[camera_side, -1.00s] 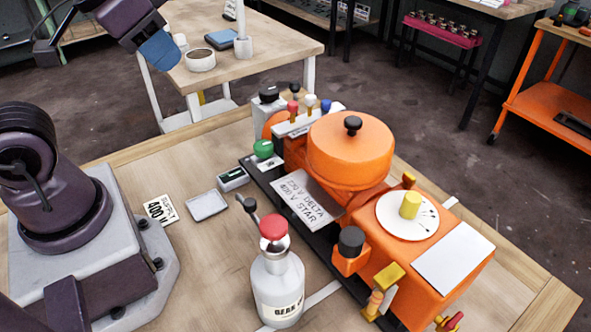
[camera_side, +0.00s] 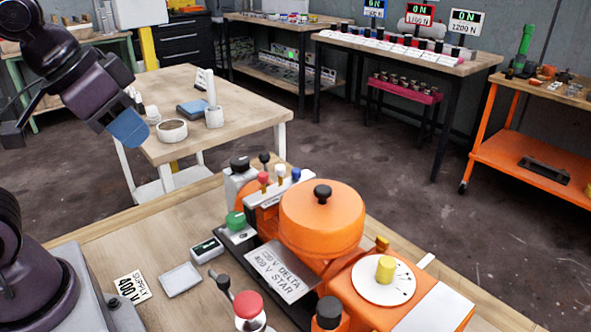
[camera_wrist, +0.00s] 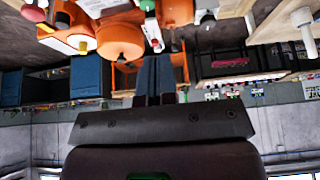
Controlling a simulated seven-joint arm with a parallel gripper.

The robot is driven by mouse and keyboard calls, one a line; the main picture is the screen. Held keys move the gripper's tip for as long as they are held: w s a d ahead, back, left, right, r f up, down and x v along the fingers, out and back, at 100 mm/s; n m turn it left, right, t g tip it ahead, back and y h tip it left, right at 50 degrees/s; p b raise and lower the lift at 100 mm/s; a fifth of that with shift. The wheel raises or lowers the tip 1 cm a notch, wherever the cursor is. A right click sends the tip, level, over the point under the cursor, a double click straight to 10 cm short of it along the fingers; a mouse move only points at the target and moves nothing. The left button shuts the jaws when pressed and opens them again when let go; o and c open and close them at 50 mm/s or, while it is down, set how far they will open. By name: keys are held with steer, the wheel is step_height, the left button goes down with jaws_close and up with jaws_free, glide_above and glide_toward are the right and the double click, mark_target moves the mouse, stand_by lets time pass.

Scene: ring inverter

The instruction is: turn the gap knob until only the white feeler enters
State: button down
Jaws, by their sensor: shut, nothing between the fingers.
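My gripper (camera_side: 128,130) has blue fingers and hangs at the upper left of the side view, well away from the orange machine (camera_side: 322,215). Its fingers (camera_wrist: 154,78) are shut and empty in the wrist view. The machine has a yellow knob (camera_side: 385,268) on a white dial with black marks, and a black knob (camera_side: 329,310) at its front edge; I cannot tell which one is the gap knob. Feelers with red (camera_side: 262,177), white (camera_side: 279,170) and blue (camera_side: 296,174) tops stand upright in a pale rack behind the drum.
A green button (camera_side: 235,221), a small meter (camera_side: 206,250) and a grey tray (camera_side: 180,280) lie left of the machine. A second table (camera_side: 240,100) with a bowl and a white holder is behind. The bench's left part is fairly clear.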

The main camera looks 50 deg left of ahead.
mark_target(296, 170)
stand_by(0.4)
steer(key=c, duration=1.6)
jaws_free()
steer(key=o, duration=0.4)
steer(key=shift+w+f, duration=0.1)
steer(key=shift+f, duration=0.25)
steer(key=shift+c, duration=0.2)
steer(key=shift+o, duration=1.1)
steer(key=w+d+f+g, duration=0.1)
steer(key=w+g, duration=0.1)
steer(key=w, duration=0.9)
steer(key=w+d+f+g, duration=0.1)
steer(key=w+d+g, duration=0.1)
steer(key=w, duration=1)
steer(key=shift+f+g, duration=0.4)
steer(key=shift+g, duration=0.3)
steer(key=f, duration=0.3)
steer(key=w+f, duration=0.1)
steer(key=f, duration=0.6)
steer(key=shift+w+f, duration=0.25)
steer(key=shift+w, duration=0.15)
